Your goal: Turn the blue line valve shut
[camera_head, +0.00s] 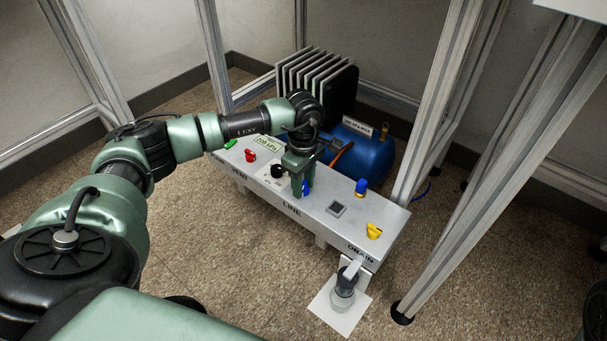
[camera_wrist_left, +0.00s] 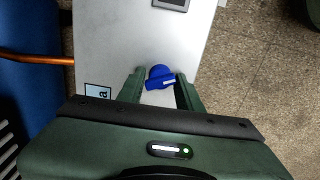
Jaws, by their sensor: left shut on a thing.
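The blue line valve (camera_head: 306,188) is a small blue knob on top of the pale grey panel box, behind the LINE label. In the left wrist view the blue line valve (camera_wrist_left: 160,72) has a flat handle with a white mark, lying nearly crosswise between the fingers. My left gripper (camera_head: 302,189) points down over the valve, and its green fingers hide part of it. In the left wrist view my left gripper (camera_wrist_left: 160,84) has a finger on either side of the knob and is shut on it. My right gripper is out of view.
The panel (camera_head: 325,222) also bears a red knob (camera_head: 250,155), a black knob (camera_head: 278,171), another blue part (camera_head: 361,187) and a yellow DRAIN valve (camera_head: 374,231). A blue tank (camera_head: 362,155) stands behind. A clear cup (camera_head: 344,290) sits below the drain. Frame posts (camera_head: 433,100) rise at right.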

